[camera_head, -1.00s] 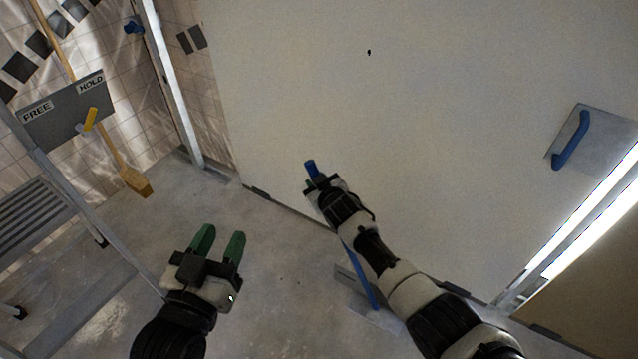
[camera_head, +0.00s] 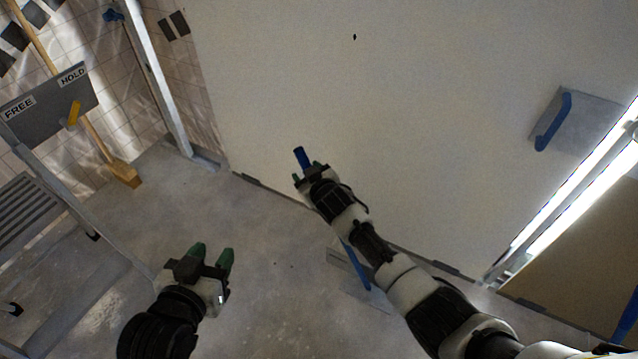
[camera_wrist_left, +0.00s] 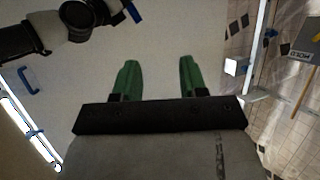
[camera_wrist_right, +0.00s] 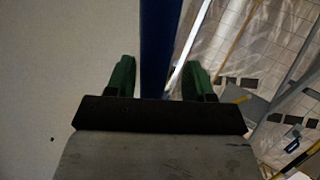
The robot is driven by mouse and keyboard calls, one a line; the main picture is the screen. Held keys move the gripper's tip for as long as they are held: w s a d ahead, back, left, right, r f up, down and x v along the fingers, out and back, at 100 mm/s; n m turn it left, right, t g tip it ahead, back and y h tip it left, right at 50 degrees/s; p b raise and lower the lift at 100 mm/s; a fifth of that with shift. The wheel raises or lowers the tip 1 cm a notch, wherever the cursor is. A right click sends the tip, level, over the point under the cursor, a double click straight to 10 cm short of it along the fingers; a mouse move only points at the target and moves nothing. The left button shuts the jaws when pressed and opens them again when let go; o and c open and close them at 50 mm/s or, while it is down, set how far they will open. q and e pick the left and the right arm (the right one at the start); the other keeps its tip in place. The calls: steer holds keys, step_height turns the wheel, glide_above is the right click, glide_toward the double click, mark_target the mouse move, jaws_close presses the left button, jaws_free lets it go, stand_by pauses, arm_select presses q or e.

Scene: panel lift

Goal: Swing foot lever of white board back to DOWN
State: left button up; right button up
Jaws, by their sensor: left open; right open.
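The white board (camera_head: 420,110) is a large pale panel filling the middle of the head view. Its blue foot lever (camera_head: 356,264) rises from a grey plate on the floor, and my right arm hides its middle. The blue upper end shows at my right gripper (camera_head: 309,168). In the right wrist view the blue bar (camera_wrist_right: 158,45) stands between the open green fingers, with gaps visible beside it; contact cannot be told. My left gripper (camera_head: 212,252) is open and empty over bare floor, left of the lever. It shows empty in the left wrist view too (camera_wrist_left: 158,78).
A grey FREE/HOLD plate (camera_head: 48,105) carries a yellow handle (camera_head: 73,113) on the HOLD side. A broom (camera_head: 122,174) leans behind it. A blue handle (camera_head: 553,122) is on the board's right side. A metal post (camera_head: 157,85) stands left of the board. Floor between the grippers is clear.

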arm_select(q)
steer(key=s+a+f+g+y+p, duration=0.2)
steer(key=s+f+g, duration=0.4)
steer(key=s+g, duration=0.3)
steer(key=shift+s+a+n+g+y+p, duration=0.35)
steer(key=shift+s+a+p, duration=0.4)
steer(key=shift+s+a, duration=0.45)
arm_select(e)
steer(key=v, duration=0.8)
